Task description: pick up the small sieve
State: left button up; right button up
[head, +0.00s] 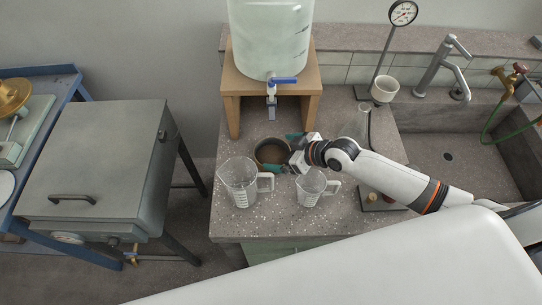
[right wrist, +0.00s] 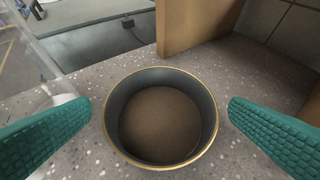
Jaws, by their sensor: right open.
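The small sieve (right wrist: 203,144) is a round, dark-walled pan with a brass-coloured rim and a brown mesh floor. It sits upright on the speckled concrete bench, and in the head view the sieve (head: 259,158) is partly hidden by my right gripper. My right gripper (head: 281,156) is open, with a teal finger on either side of the sieve. In the right wrist view the gripper (right wrist: 160,128) shows gaps between both fingers and the rim, and nothing is held. My left gripper is not in view.
A clear measuring jug (head: 240,188) stands close in front-left of the sieve, and a smaller jug (head: 311,190) front-right. A wooden stand (head: 232,84) with a water tank (head: 270,38) is behind. A glass flask (head: 357,124) stands right, near the sink (head: 440,165).

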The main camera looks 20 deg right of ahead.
aim_at(259, 151)
jog(key=shift+p+x, duration=0.5)
jog(key=shift+x, duration=2.9)
jog(key=shift+s+d+f, duration=0.1)
jog(key=shift+s+f, duration=0.05)
jog(key=shift+c, duration=0.3)
jog(key=c, duration=0.6)
jog(key=shift+c, duration=0.5)
